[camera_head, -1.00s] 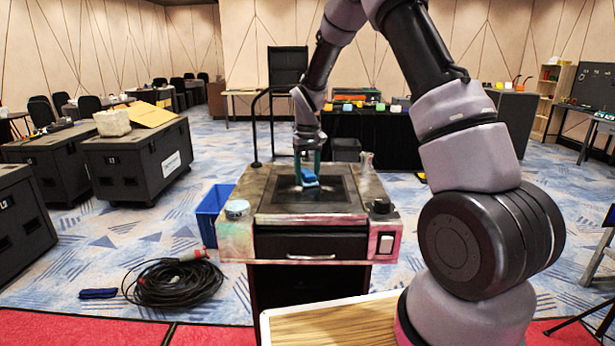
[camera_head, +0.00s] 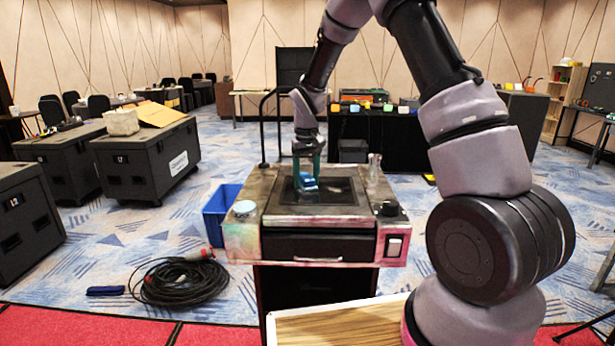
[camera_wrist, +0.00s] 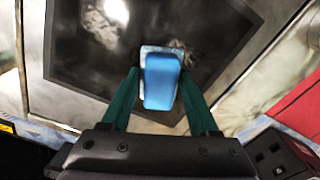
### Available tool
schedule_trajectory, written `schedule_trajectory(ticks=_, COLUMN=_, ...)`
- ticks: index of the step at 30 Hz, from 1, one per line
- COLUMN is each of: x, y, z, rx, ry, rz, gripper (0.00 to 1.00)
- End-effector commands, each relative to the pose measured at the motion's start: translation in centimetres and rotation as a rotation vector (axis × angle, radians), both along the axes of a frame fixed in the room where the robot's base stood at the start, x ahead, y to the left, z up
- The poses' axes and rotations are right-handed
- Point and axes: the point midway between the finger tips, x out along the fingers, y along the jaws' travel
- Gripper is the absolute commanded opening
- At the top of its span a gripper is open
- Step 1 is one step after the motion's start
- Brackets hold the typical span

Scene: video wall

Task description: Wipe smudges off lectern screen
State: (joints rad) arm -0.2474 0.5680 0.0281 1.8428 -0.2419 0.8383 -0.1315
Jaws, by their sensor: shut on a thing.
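The lectern (camera_head: 250,229) stands in front of me with a dark screen (camera_head: 334,192) set in its top; the screen also shows in the wrist view (camera_wrist: 215,30). Pale cloudy smudges (camera_wrist: 101,25) mark the screen in the wrist view, and another grey patch lies by the far edge of the sponge. My gripper (camera_head: 307,180), with green fingers, is shut on a blue sponge (camera_wrist: 162,80) with a pale underside. The sponge (camera_head: 307,183) is at the left part of the screen, on it or just above; I cannot tell contact for sure.
A blue bin (camera_head: 216,214) and coiled black cable (camera_head: 180,283) lie to the left on the floor. Dark cases (camera_head: 148,160) stand further left.

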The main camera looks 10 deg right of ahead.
Motion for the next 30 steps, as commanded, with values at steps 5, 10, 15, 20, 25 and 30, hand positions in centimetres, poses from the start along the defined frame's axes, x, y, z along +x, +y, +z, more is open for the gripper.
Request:
schedule_trajectory(ticks=5, x=-1.0, y=0.0, z=-0.6, rx=-0.003, ry=0.020, rz=-0.003, gripper=0.00)
schedule_trajectory(ticks=10, x=-2.2, y=0.2, z=-0.6, rx=-0.004, ry=0.023, rz=-0.002, gripper=0.00)
schedule_trajectory(ticks=15, x=-3.7, y=0.5, z=-0.5, rx=-0.004, ry=0.023, rz=-0.003, gripper=0.00)
schedule_trajectory(ticks=20, x=-4.4, y=0.6, z=-0.5, rx=-0.004, ry=0.023, rz=-0.003, gripper=0.00)
schedule_trajectory(ticks=25, x=-5.1, y=0.8, z=-0.5, rx=-0.004, ry=0.024, rz=-0.002, gripper=0.00)
schedule_trajectory(ticks=30, x=-6.5, y=1.1, z=-0.3, rx=-0.005, ry=0.023, rz=-0.002, gripper=0.00)
